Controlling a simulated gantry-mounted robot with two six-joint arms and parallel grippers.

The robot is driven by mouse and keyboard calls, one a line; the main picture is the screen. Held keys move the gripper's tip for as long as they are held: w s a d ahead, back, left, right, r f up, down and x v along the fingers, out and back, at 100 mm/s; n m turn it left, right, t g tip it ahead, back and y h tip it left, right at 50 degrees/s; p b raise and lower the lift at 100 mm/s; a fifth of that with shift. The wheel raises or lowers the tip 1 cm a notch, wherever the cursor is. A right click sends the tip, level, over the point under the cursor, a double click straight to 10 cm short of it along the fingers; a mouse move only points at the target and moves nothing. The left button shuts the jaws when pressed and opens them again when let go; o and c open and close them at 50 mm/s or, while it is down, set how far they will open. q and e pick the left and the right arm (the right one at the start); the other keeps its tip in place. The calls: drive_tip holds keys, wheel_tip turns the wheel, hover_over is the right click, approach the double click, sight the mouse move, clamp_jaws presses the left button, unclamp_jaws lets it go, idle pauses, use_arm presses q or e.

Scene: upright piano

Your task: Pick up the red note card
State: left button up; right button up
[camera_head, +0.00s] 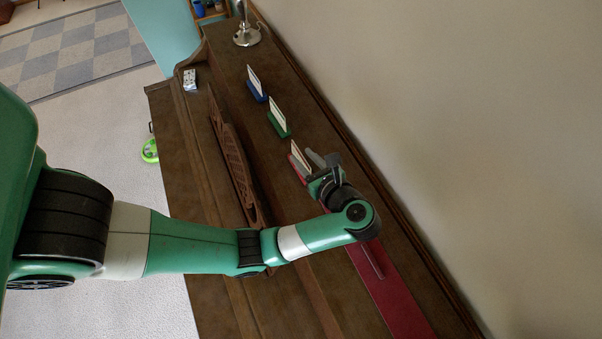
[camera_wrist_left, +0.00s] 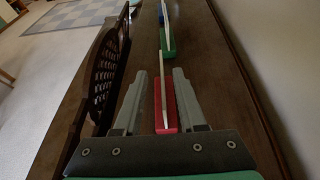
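The red note card (camera_head: 299,157) is a thin pale card standing upright in a red base on top of the piano. In the left wrist view the card (camera_wrist_left: 161,88) shows edge-on, with its red base (camera_wrist_left: 171,108) under it. My left gripper (camera_head: 314,160) is at the near end of the card. In the left wrist view my left gripper (camera_wrist_left: 160,73) is open, one finger on each side of the card, with gaps visible between the fingers and the card. My right gripper is not in view.
A green-based card (camera_head: 278,116) and a blue-based card (camera_head: 256,84) stand farther along the piano top (camera_head: 318,117). A silver lamp base (camera_head: 246,36) is at the far end. A carved music stand (camera_head: 232,150) rises left of the cards. A wall (camera_head: 450,130) is on the right.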

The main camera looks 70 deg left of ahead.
sight(296, 149)
use_arm(q)
drive_tip(key=shift+a, duration=0.3)
drive_tip(key=p+x, duration=0.1)
drive_tip(key=x, duration=0.4)
drive_tip(key=shift+f, duration=0.25)
drive_tip(key=shift+w, duration=0.1)
clamp_jaws()
